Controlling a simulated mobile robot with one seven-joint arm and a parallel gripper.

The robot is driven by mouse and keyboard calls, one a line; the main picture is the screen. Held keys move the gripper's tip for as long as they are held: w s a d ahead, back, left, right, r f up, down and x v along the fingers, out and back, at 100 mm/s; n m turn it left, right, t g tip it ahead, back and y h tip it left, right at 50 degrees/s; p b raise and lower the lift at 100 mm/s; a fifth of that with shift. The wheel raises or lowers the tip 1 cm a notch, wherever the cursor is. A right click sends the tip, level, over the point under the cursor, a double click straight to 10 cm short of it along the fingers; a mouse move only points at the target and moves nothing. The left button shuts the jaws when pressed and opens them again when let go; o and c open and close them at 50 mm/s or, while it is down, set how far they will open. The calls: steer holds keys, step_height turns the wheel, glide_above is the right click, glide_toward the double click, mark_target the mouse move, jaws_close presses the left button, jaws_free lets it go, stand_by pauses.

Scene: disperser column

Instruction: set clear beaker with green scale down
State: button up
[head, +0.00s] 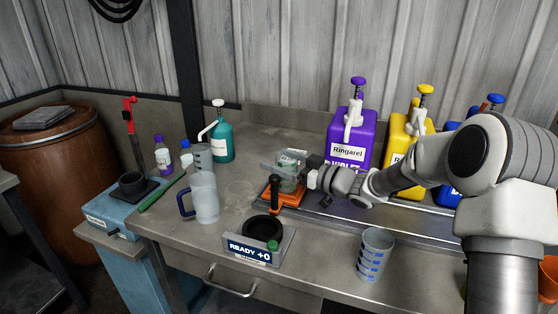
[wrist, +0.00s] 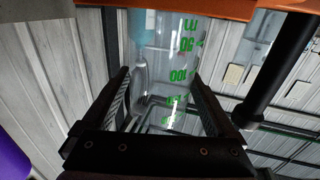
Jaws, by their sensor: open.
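The clear beaker with green scale (head: 289,162) is in the middle of the worktop in the head view, at the orange stand (head: 291,198). In the wrist view the beaker (wrist: 168,75) lies between my fingers, its green marks showing, with one end at the orange edge (wrist: 215,8). It appears to rest on the stand, though the contact is partly hidden. My gripper (head: 308,180) reaches in from the right; in the wrist view my gripper (wrist: 162,85) is open, one finger on each side of the beaker.
A black-handled lever (head: 274,194) rises at the stand's front left. A READY +0 unit (head: 258,250) stands in front. A blue-scaled beaker (head: 375,254) is front right, a clear jug (head: 205,198) left. Purple (head: 349,140) and yellow (head: 399,137) pump containers stand behind my arm.

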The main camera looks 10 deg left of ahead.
steer(key=p+v, duration=0.1)
steer(key=v, duration=1)
steer(key=shift+d, duration=0.2)
